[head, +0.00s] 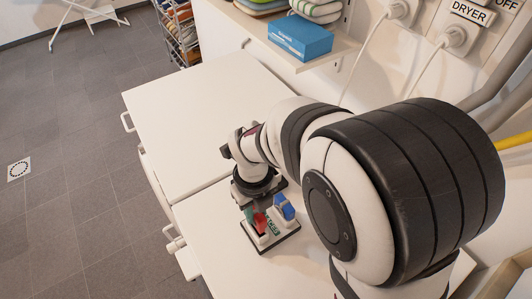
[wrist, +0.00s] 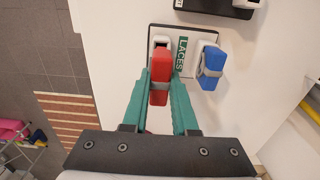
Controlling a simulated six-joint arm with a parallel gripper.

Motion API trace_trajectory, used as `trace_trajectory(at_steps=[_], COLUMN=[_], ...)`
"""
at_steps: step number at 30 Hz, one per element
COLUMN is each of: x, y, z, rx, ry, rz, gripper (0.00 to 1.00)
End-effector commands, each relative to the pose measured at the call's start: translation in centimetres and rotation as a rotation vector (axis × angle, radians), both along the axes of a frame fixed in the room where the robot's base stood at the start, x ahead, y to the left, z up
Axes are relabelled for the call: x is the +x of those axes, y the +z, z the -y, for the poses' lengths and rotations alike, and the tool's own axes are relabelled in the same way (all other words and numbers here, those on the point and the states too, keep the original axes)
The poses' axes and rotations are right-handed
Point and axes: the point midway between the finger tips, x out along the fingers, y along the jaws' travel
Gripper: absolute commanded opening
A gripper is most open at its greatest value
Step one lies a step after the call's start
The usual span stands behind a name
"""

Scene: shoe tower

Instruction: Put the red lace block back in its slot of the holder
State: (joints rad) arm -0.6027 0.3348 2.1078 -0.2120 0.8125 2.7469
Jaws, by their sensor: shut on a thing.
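The red lace block (wrist: 160,65) is between the teal fingers of my gripper (wrist: 160,78), which is shut on it. A grey band crosses the block. The blue block (wrist: 211,64) stands in the right white slot. In the head view the red block (head: 260,221) is over the holder's left part, and the blue block (head: 284,208) is behind it to the right.
The holder stands on a white top (head: 200,105) with a seam across it. Another dark-based item (wrist: 232,8) is close beyond the holder. A shelf with a blue box (head: 300,38) is at the back wall. The far white top is clear.

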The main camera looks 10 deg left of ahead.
Motion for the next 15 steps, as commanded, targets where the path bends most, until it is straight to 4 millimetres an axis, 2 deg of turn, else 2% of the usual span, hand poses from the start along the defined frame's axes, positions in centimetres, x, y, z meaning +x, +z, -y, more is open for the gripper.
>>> trace_trajectory(at_steps=[15], x=[-0.01], y=[-0.6], z=[0.0], rx=[0.0], ry=[0.0], rz=[-0.001], gripper=[0.0])
